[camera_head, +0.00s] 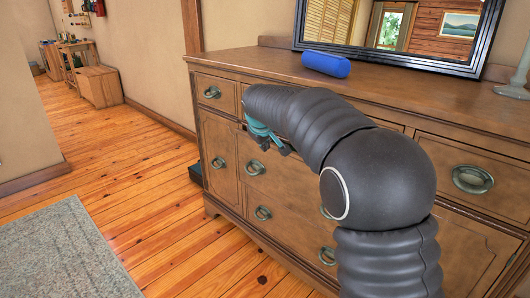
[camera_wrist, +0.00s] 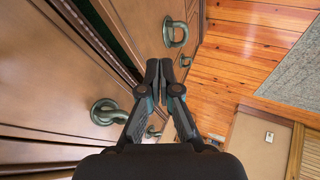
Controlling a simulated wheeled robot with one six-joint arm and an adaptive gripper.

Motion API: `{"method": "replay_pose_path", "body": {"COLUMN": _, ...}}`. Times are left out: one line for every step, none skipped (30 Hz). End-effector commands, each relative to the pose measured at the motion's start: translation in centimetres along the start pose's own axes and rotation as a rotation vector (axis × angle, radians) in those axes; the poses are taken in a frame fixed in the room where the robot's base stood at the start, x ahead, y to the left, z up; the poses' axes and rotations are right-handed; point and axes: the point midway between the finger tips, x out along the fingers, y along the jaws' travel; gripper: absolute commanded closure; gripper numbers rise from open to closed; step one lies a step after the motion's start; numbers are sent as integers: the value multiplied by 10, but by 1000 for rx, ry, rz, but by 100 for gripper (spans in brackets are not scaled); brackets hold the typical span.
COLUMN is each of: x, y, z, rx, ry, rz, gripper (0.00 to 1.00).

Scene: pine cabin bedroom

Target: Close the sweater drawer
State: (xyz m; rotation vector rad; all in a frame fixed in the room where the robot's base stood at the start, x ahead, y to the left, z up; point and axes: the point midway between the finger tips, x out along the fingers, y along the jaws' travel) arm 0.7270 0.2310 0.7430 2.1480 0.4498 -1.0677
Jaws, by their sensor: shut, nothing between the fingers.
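The wooden dresser (camera_head: 228,120) has several drawers and doors with round green-bronze handles. In the wrist view a narrow dark gap (camera_wrist: 118,48) runs along the top of one drawer front (camera_wrist: 148,22), so that drawer appears slightly out. A handle (camera_wrist: 176,34) is on this front. I cannot see any sweater or tell what is inside. My gripper (camera_head: 277,148) is shut and empty, close to the dresser's front near the upper middle drawers. Its fingertips (camera_wrist: 159,67) show together near the drawer front; I cannot tell whether they touch it.
A blue cylinder (camera_head: 326,64) and a black-framed mirror (camera_head: 386,62) are on the dresser top. My arm hides part of the dresser's middle. The plank floor (camera_head: 140,200) to the left is open, with a grey rug (camera_head: 65,255) at the lower left.

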Motion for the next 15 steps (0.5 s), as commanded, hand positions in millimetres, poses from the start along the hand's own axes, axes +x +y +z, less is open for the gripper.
{"method": "replay_pose_path", "body": {"x": -10, "y": 0, "z": 0, "rx": 0, "ry": 2, "rz": 1, "gripper": 100}}
{"method": "replay_pose_path", "body": {"x": -14, "y": 0, "z": 0, "rx": 0, "ry": 2, "rz": 0, "gripper": 100}}
{"method": "replay_pose_path", "body": {"x": -19, "y": 0, "z": -1, "rx": 0, "ry": 2, "rz": 0, "gripper": 100}}
{"method": "replay_pose_path", "body": {"x": -23, "y": 0, "z": -1, "rx": 0, "ry": 2, "rz": 0, "gripper": 100}}
{"method": "replay_pose_path", "body": {"x": -26, "y": 0, "z": -1, "rx": -1, "ry": 2, "rz": 0, "gripper": 100}}
{"method": "replay_pose_path", "body": {"x": -29, "y": -1, "z": -1, "rx": -1, "ry": 1, "rz": -1, "gripper": 100}}
{"method": "replay_pose_path", "body": {"x": -30, "y": -1, "z": -1, "rx": -1, "ry": 1, "rz": -1, "gripper": 100}}
{"method": "replay_pose_path", "body": {"x": -32, "y": -1, "z": -1, "rx": -2, "ry": 1, "rz": -1, "gripper": 100}}
{"method": "replay_pose_path", "body": {"x": -33, "y": -3, "z": -1, "rx": -4, "ry": 2, "rz": -2, "gripper": 100}}
{"method": "replay_pose_path", "body": {"x": -33, "y": -6, "z": -2, "rx": -7, "ry": 3, "rz": -4, "gripper": 100}}
{"method": "replay_pose_path", "body": {"x": -32, "y": -11, "z": -2, "rx": -11, "ry": 5, "rz": -7, "gripper": 100}}
{"method": "replay_pose_path", "body": {"x": -29, "y": -20, "z": -3, "rx": -21, "ry": 8, "rz": -12, "gripper": 100}}
{"method": "replay_pose_path", "body": {"x": -26, "y": -28, "z": -5, "rx": -30, "ry": 10, "rz": -18, "gripper": 100}}
{"method": "replay_pose_path", "body": {"x": -22, "y": -39, "z": -6, "rx": -41, "ry": 12, "rz": -25, "gripper": 100}}
{"method": "replay_pose_path", "body": {"x": -15, "y": -55, "z": -7, "rx": -59, "ry": 12, "rz": -36, "gripper": 100}}
